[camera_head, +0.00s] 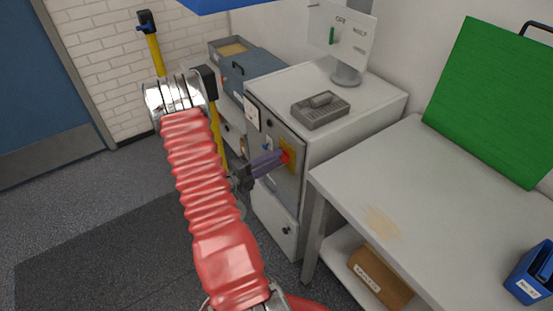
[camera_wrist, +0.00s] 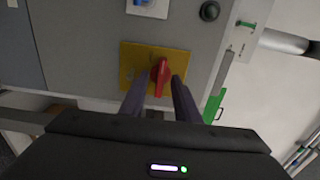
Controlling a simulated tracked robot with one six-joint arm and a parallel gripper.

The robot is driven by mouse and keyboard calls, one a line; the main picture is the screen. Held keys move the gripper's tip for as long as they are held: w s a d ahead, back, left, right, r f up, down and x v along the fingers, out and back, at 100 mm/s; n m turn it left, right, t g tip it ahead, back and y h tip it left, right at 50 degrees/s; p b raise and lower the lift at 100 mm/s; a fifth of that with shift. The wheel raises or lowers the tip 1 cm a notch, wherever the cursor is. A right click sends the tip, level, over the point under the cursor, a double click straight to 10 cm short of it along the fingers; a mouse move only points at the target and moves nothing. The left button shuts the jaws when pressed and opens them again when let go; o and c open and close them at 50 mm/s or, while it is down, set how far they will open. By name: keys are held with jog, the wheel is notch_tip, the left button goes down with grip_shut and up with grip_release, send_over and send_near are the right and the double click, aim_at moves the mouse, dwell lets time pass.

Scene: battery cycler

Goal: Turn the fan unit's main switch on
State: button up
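The main switch is a red rotary handle (camera_wrist: 160,76) on a yellow plate (camera_wrist: 130,62) on the grey cabinet front. In the wrist view the handle stands nearly upright in the picture. The handle (camera_head: 286,156) and plate (camera_head: 291,167) also show in the head view, partly hidden by my fingers. My gripper (camera_wrist: 161,80) has its two purple fingers apart, one on each side of the handle, with a gap visible on both sides. Whether the fingertips reach past the handle's front is unclear. In the head view my gripper (camera_head: 280,158) points at the plate.
The cabinet (camera_head: 362,94) carries a grey tray (camera_head: 320,115) and a panel on a stand (camera_head: 343,35) marked OFF with a green bar. A yellow post (camera_head: 154,52) is behind my arm.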

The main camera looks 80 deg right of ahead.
jog(key=shift+s+d, duration=0.45)
jog(key=shift+c, duration=0.5)
grip_shut()
